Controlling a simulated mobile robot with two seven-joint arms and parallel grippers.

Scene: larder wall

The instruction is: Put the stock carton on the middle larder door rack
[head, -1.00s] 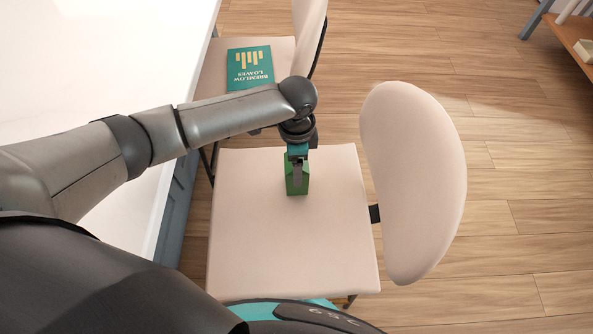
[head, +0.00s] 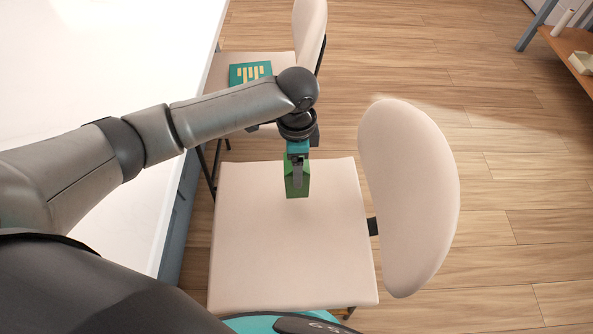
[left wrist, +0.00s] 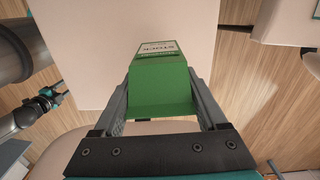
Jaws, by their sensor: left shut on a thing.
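The stock carton is a small green box (head: 297,186) with a pale label, seen over the near chair's seat in the head view. In the left wrist view the carton (left wrist: 160,88) sits between the two fingers, its "STOCK" label facing up the picture. My left gripper (head: 297,170) is shut on the carton from above. It also shows in the left wrist view (left wrist: 162,112). I cannot tell whether the carton's base still touches the seat. No larder door rack is in view.
The near chair has a beige seat (head: 290,250) and a backrest (head: 408,195) to the right. A second chair behind holds a teal book or packet (head: 250,73). A white table (head: 90,60) runs along the left. A wooden shelf (head: 575,50) stands far right; open floor lies between.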

